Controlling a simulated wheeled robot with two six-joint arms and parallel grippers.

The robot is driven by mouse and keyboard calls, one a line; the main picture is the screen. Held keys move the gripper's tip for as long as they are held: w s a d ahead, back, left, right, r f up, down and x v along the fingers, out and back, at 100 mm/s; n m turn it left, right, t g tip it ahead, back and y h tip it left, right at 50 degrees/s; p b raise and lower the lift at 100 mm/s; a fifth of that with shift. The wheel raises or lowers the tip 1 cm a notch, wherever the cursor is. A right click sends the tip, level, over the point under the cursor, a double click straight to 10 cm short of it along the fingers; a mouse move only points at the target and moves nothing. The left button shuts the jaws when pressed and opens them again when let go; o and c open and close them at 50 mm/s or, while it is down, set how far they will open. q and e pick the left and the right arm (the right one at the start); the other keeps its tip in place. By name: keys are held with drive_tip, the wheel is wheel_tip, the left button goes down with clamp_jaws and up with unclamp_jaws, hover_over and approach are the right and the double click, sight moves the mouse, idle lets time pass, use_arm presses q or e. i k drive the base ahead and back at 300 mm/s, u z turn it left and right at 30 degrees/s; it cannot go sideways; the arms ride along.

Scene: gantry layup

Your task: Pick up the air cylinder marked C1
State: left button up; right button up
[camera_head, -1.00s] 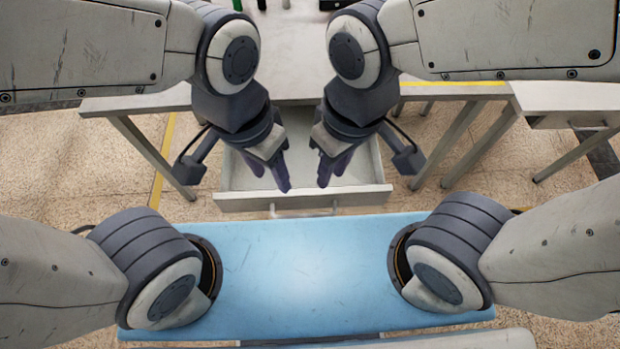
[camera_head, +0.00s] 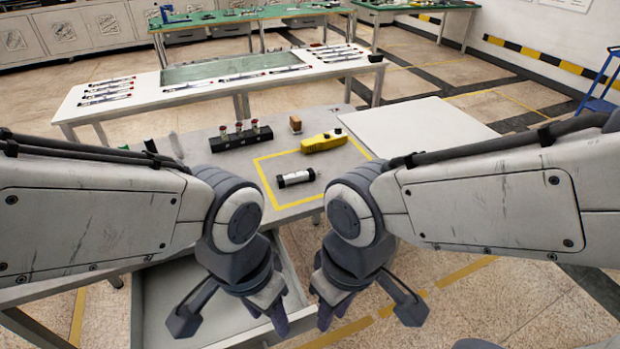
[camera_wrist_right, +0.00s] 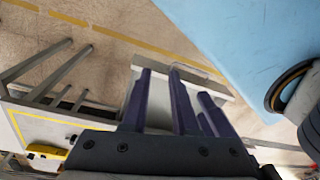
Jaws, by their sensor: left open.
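A short cylinder with a white middle and black ends (camera_head: 296,178) lies on its side on the grey table, inside a yellow taped outline. Any C1 mark is too small to read. My left gripper (camera_head: 270,312) hangs empty and open in front of the table, over the drawer, below the cylinder in the head view and apart from it. My right gripper (camera_head: 328,308) hangs beside it, also clear of the cylinder. In the right wrist view, dark fingers (camera_wrist_right: 180,102) stand apart with nothing between them.
A yellow device (camera_head: 324,142), a small brown block (camera_head: 295,124) and a black rack with several pegs (camera_head: 241,138) stand behind the cylinder. An open drawer (camera_head: 215,310) juts out below the table. A white panel (camera_head: 415,128) is at right. A long white table (camera_head: 150,101) stands behind.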

sight(296, 176)
drive_tip(key=z, duration=1.7)
drive_tip(key=i, duration=2)
drive_tip(key=u, duration=2.95)
